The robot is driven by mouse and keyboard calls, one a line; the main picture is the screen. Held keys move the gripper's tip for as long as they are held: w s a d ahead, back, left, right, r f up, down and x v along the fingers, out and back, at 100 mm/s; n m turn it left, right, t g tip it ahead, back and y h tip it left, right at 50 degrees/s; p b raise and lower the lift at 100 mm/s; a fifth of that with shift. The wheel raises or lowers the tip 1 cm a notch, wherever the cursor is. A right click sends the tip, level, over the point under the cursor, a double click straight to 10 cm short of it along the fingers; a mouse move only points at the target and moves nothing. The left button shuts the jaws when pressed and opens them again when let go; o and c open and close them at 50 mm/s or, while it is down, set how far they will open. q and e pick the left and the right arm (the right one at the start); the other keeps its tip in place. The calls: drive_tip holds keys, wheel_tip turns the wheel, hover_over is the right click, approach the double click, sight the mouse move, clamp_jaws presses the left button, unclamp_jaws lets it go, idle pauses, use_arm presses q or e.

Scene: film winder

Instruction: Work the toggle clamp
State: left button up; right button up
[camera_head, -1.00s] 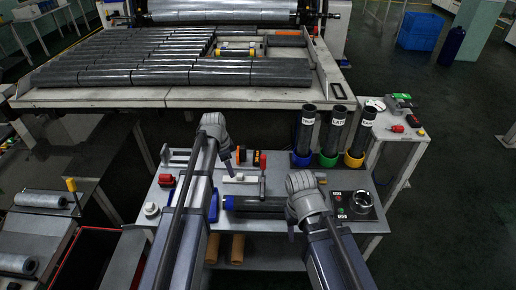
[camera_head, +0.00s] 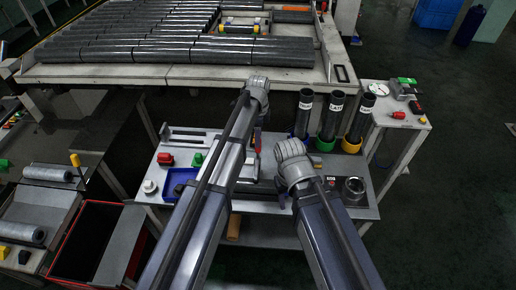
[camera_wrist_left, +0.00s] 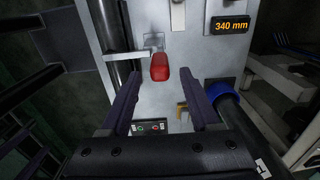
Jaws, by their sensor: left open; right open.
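The toggle clamp's red handle (camera_wrist_left: 159,67) shows in the left wrist view, with a small metal bracket (camera_wrist_left: 150,45) beside it. In the head view the red handle (camera_head: 257,143) is partly hidden behind my left arm. My left gripper (camera_wrist_left: 160,82) is open, with one dark finger on each side of the handle's lower end in the picture. I cannot tell whether either finger touches it. My right gripper (camera_head: 283,198) is low over the bench, right of the left one. Its wrist and arm mostly hide its fingers, but it is open.
Three dark tubes stand in coloured holders at the bench's back right, including the green holder (camera_head: 324,145). A metal cup (camera_head: 354,189) sits at the right. A blue tray (camera_head: 180,184) is at the left. A 340 mm display (camera_wrist_left: 232,24) is near the clamp.

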use_arm(q)
wheel_tip(320, 180, down, 6)
drive_tip(key=b, duration=0.5)
drive_tip(key=shift+r, duration=0.1)
clamp_jaws()
idle(1.1)
